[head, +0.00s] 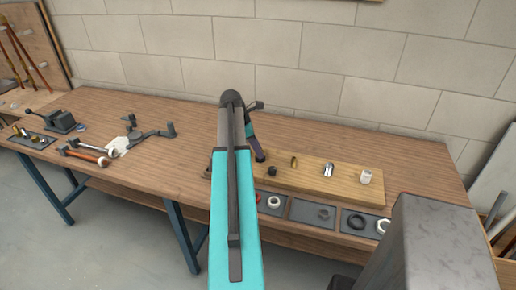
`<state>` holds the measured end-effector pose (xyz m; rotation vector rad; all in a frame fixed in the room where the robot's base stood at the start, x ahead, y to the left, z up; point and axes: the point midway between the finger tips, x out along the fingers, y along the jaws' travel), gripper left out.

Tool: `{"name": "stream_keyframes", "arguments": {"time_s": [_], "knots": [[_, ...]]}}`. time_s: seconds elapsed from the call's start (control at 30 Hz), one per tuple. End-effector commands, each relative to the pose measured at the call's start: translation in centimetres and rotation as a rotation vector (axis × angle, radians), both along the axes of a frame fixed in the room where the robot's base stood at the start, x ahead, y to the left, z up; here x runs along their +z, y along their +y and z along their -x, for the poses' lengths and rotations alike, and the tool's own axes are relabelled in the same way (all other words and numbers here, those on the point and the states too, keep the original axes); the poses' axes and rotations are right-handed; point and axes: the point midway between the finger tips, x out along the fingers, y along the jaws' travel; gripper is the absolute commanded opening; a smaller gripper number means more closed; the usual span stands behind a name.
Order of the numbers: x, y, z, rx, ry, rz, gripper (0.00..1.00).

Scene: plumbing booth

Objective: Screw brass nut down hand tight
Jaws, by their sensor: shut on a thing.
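My gripper (260,157) is small and dark in the head view, pointing down at the left end of a light wooden board (345,197). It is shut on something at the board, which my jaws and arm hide. The brass nut cannot be made out separately; its place fits between the jaws. To the right of my gripper, a short black fitting (272,171), a brass fitting (294,161), a chrome fitting (328,169) and a white fitting (365,176) stand upright in a row on the board. Whether the nut sits level cannot be seen.
Grey trays with a white ring (274,202), a grey ring (323,214) and a black ring (356,221) lie along the bench's front edge. Tools, including a red-handled wrench (87,156), lie at left. A block wall stands behind. The bench between is clear.

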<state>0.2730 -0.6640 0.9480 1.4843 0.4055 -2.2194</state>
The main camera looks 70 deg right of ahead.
Motion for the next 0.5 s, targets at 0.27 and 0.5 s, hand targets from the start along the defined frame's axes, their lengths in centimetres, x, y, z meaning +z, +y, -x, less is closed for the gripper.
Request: {"name": "stream_keyframes", "arguments": {"time_s": [0.27,0.5], "knots": [[0.08,-0.1,0.05,-0.085,0.002,-0.002,0.05],[0.08,-0.22,0.02,-0.157,0.002,-0.001,0.05]]}}
